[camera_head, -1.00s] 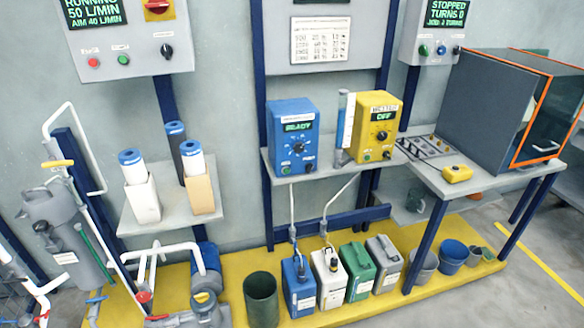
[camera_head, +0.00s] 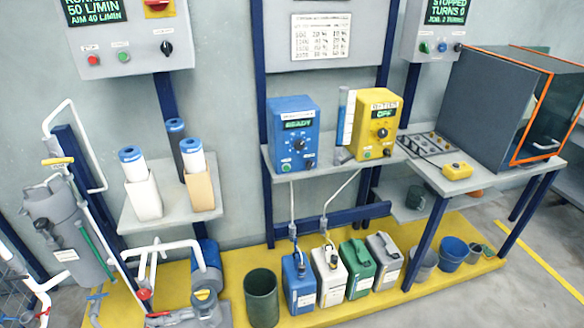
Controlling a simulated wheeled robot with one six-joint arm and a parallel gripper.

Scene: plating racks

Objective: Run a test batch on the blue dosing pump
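The blue dosing pump (camera_head: 294,134) stands on the left of the middle shelf, and its green display reads READY. It has a large dial on its front, with a small green button and a black knob below. A hose runs from under the shelf below the pump to the blue canister (camera_head: 299,283) on the yellow floor platform. A clear measuring cylinder (camera_head: 346,118) with blue on it stands to the pump's right. The yellow pump (camera_head: 376,125) beside it shows OFF. A table of figures (camera_head: 321,37) hangs above; its print is too small to read. My gripper is not in view.
A white canister (camera_head: 329,277), a green canister (camera_head: 357,268) and a grey canister (camera_head: 384,263) stand right of the blue one. A dark green bin (camera_head: 261,298) stands left. A dark cabinet (camera_head: 490,105) with orange edging is on the right bench. Open floor lies front right.

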